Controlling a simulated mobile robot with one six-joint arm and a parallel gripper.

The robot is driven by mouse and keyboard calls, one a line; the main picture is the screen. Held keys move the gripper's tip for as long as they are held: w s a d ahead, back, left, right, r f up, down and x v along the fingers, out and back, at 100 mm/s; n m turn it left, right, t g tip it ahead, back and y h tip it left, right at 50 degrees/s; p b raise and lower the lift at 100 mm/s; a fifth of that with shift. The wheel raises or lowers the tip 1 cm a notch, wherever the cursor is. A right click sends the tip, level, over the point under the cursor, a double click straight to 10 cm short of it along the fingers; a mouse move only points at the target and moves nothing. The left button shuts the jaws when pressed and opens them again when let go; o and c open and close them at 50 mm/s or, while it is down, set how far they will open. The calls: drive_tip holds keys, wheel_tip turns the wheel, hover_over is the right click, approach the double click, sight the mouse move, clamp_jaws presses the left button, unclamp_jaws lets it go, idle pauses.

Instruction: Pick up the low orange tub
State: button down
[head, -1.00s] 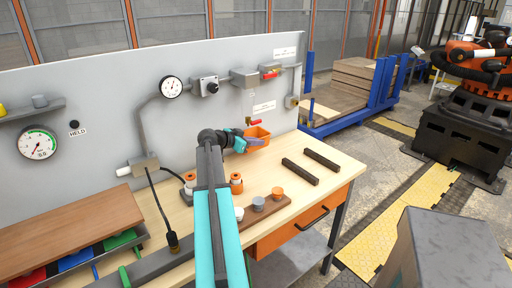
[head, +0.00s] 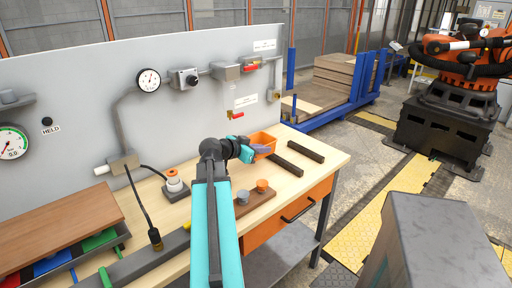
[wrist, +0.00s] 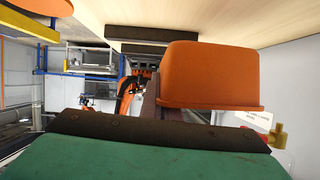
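The low orange tub (head: 266,138) sits at the back of the wooden workbench, close to the grey panel. In the wrist view the tub (wrist: 212,72) is large, and its rim and outer wall show. My gripper (head: 262,149) is at the tub's near left side, with a purplish finger across the near wall. In the wrist view one finger shows beside the tub's left edge. The other finger is hidden, so I cannot tell how wide the gripper is or whether it touches the tub.
Two dark bars (head: 288,167) (head: 305,151) lie right of the tub. A brown block (head: 257,200) with grey and orange knobs is nearer. A red-handled valve (head: 236,115) hangs on the panel (head: 203,110) above the tub. A white-and-orange fitting (head: 174,181) stands left of my arm.

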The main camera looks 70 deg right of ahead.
drive_tip(key=shift+s+a+b, duration=0.15)
drive_tip(key=shift+s+a, duration=0.45)
drive_tip(key=shift+s, duration=0.35)
drive_tip(key=shift+s+a+b, duration=0.15)
drive_tip(key=shift+s+a, duration=0.45)
drive_tip(key=shift+s, duration=0.3)
